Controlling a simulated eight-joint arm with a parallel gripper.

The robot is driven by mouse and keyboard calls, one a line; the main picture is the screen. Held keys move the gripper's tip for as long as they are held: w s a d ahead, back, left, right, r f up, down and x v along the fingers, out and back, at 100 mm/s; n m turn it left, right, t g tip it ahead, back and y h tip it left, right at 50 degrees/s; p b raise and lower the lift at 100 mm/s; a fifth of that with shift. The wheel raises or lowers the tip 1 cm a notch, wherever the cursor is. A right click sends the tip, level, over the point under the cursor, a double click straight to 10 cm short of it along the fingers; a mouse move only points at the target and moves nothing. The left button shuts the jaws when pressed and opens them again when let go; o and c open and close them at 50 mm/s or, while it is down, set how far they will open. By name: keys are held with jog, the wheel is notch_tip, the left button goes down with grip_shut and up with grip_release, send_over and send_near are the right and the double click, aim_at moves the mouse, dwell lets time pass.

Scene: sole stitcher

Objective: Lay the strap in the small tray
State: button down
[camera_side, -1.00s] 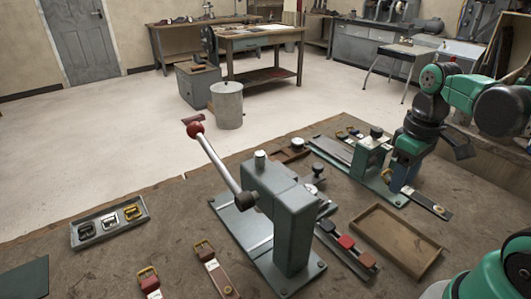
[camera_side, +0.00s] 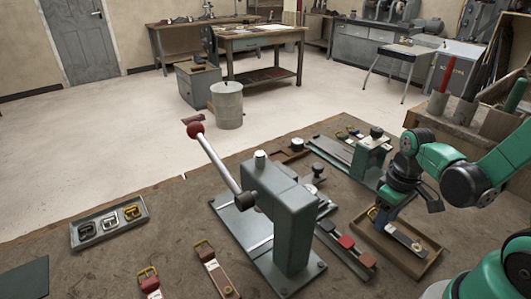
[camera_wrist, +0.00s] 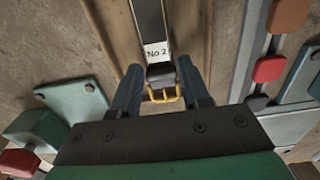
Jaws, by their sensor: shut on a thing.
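My gripper (camera_side: 381,215) is shut on the buckle end of a dark strap with a white label (camera_side: 411,241). The wrist view shows the strap (camera_wrist: 150,20), its label reading "No 2", and its gold buckle (camera_wrist: 164,95) between the fingers (camera_wrist: 158,78). The strap is over the shallow brown wooden tray (camera_side: 384,252), running roughly along its length. The tray's edge strips also show on both sides of the strap in the wrist view (camera_wrist: 193,30). I cannot tell whether the strap touches the tray floor.
A rail with red and dark blocks (camera_side: 346,243) lies just left of the tray. The green press with a red-knobbed lever (camera_side: 290,220) stands left of that, a smaller green fixture (camera_side: 368,150) behind. A grey tray of buckles (camera_side: 109,222) and two brown straps lie at left.

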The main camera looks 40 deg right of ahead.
jog(key=shift+f, duration=0.25)
jog(key=shift+c, duration=2.1)
grip_release()
notch_tip(320, 180, up, 12)
jog(key=w+a+t, duration=0.6)
jog(key=a+t, duration=0.1)
jog(key=a, duration=0.1)
jog(key=shift+w+a+r, duration=0.2)
jog(key=shift+r, duration=0.2)
